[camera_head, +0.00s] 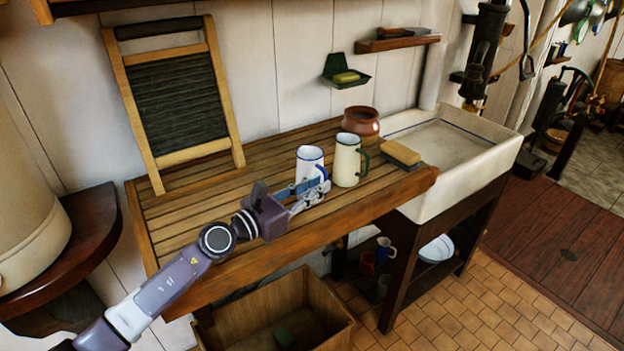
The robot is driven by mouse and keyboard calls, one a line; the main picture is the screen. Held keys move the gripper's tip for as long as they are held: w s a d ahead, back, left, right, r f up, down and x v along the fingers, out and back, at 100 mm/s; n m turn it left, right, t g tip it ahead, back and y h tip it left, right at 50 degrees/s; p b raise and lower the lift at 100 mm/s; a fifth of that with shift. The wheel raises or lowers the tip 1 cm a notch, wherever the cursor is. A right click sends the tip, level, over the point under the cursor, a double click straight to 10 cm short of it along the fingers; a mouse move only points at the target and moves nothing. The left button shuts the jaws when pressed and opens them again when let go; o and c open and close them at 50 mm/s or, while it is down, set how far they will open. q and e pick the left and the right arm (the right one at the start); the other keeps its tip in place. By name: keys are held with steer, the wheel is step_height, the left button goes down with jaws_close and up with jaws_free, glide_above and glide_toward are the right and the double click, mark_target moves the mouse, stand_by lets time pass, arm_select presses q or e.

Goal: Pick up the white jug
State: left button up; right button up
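The white jug (309,161) with a blue rim stands upright on the slatted wooden counter (240,190), close to the front edge. My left gripper (312,190) reaches in from the lower left, and its fingers overlap the jug's lower part and handle side in the picture. I cannot tell if the fingers touch the jug or how far they are apart. A cream jug (346,160) with a dark green handle stands just right of the white jug. My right gripper is not in view.
A brown pot (361,122) stands behind the cream jug, and a brush (400,153) lies to its right. A washboard (178,100) leans on the wall. A white sink (460,185) adjoins at right. A wooden crate (335,318) is below.

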mark_target(326, 179)
arm_select(q)
steer(key=shift+w+d+f, duration=0.2)
steer(key=shift+w+d, duration=0.25)
steer(key=shift+w, duration=0.1)
steer(key=shift+w+d+f, duration=0.2)
steer(key=shift+w+d, duration=0.25)
steer(key=shift+w, duration=0.1)
steer(key=shift+w+d+r, duration=0.1)
steer(key=shift+w+d, duration=0.15)
steer(key=shift+d, duration=0.1)
steer(key=shift+a, duration=0.1)
steer(key=c, duration=0.4)
jaws_close()
steer(key=shift+r, duration=0.2)
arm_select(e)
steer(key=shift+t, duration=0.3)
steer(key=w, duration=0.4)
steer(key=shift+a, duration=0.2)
